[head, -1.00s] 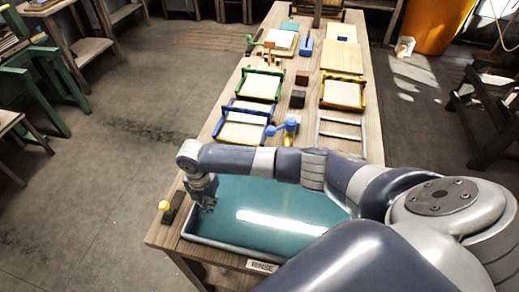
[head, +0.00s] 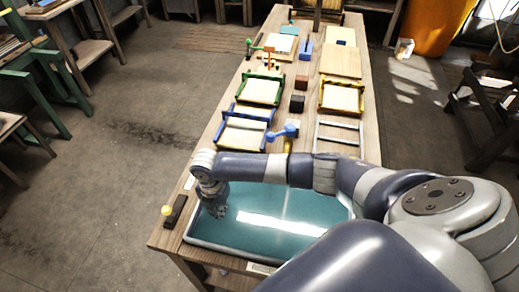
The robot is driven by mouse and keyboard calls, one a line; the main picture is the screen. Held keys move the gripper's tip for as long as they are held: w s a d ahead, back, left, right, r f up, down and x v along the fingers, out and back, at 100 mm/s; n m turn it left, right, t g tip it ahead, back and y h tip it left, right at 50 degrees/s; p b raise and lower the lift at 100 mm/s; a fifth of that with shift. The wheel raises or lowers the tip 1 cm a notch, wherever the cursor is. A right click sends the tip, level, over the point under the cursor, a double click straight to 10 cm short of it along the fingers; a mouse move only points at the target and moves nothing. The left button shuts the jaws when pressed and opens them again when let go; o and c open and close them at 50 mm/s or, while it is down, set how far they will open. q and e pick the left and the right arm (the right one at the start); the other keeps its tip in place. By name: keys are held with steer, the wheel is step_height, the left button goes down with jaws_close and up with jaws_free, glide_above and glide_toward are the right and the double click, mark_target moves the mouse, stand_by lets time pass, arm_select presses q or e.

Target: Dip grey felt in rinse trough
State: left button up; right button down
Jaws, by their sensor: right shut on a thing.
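The rinse trough (head: 214,249) is a pale-rimmed tray of teal water at the near end of the long table. My right gripper (head: 219,212) points down at the trough's left part, low at or just over the water. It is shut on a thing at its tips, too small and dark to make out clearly. No grey felt shows apart from it. I cannot tell whether the tips touch the water. My left gripper is out of view.
A dark block with a yellow knob (head: 167,211) lies left of the trough. A blue-handled clamp (head: 284,133), blue frame (head: 228,138), green frame (head: 248,99), yellow frame (head: 326,109) and white rack (head: 339,124) stand beyond. My right forearm spans the trough's far edge.

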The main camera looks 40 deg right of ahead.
step_height(320, 180, up, 11)
steer(key=p, duration=1)
stand_by(0.8)
step_height(320, 180, up, 4)
steer(key=p, duration=0.3)
steer(key=shift+p, duration=0.4)
steer(key=shift+s+f, duration=0.1)
